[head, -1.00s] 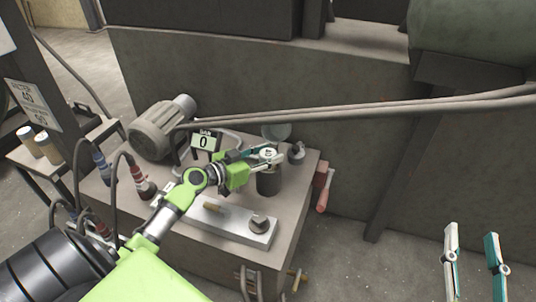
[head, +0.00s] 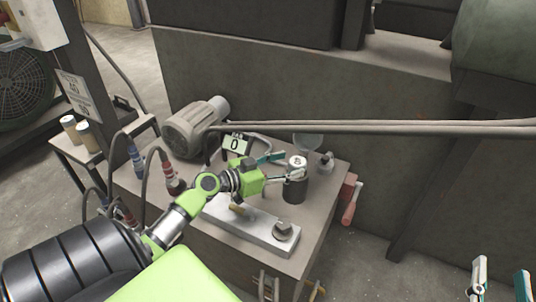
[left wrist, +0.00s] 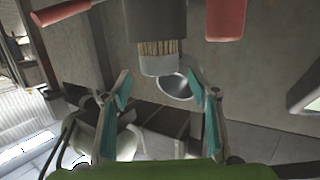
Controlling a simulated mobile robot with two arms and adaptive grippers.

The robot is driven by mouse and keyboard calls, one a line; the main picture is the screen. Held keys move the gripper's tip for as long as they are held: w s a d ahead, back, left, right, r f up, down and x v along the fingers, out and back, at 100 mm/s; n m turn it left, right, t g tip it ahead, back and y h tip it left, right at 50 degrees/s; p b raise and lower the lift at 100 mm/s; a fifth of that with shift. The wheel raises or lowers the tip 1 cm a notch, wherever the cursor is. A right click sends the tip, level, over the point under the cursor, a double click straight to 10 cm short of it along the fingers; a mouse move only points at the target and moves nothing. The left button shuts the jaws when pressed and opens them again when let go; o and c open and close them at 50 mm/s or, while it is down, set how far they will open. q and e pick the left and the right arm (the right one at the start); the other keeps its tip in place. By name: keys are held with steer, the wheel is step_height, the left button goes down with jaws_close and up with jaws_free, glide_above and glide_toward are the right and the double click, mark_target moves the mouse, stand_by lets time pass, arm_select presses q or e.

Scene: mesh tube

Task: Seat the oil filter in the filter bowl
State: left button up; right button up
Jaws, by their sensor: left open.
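The oil filter (head: 298,161), with a pale round top, stands upright in the dark filter bowl (head: 294,190) near the bench's right side. In the left wrist view, which is upside down, its pleated side (left wrist: 158,47) and pale end cap (left wrist: 160,66) stick out of the dark bowl (left wrist: 155,18). How deep it sits is hidden. My left gripper (head: 291,164) is open, its fingers apart on either side near the filter top; the left wrist view shows clear space between the fingertips (left wrist: 160,83) and the filter. My right gripper (head: 501,268) is open and empty at lower right.
A metal plate (head: 238,222) with a knob lies in front of the bowl. A motor (head: 195,127) and a display reading 0 (head: 236,144) stand behind. A red-handled tool (head: 351,205) hangs right. Pipes (head: 400,128) cross the back.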

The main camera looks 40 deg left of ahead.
arm_select(q)
steer(key=v, duration=0.8)
steer(key=d+f, duration=0.2)
steer(key=d, duration=1.4)
steer(key=s+d+r+t, duration=0.2)
steer(key=d+r+t, duration=0.1)
steer(key=d+r, duration=0.9)
step_height(320, 180, up, 3)
steer(key=shift+s+d+f, duration=0.15)
steer(key=shift+s+d, duration=0.05)
steer(key=shift+s, duration=0.2)
arm_select(e)
steer(key=shift+r, duration=0.25)
steer(key=shift+f, duration=0.1)
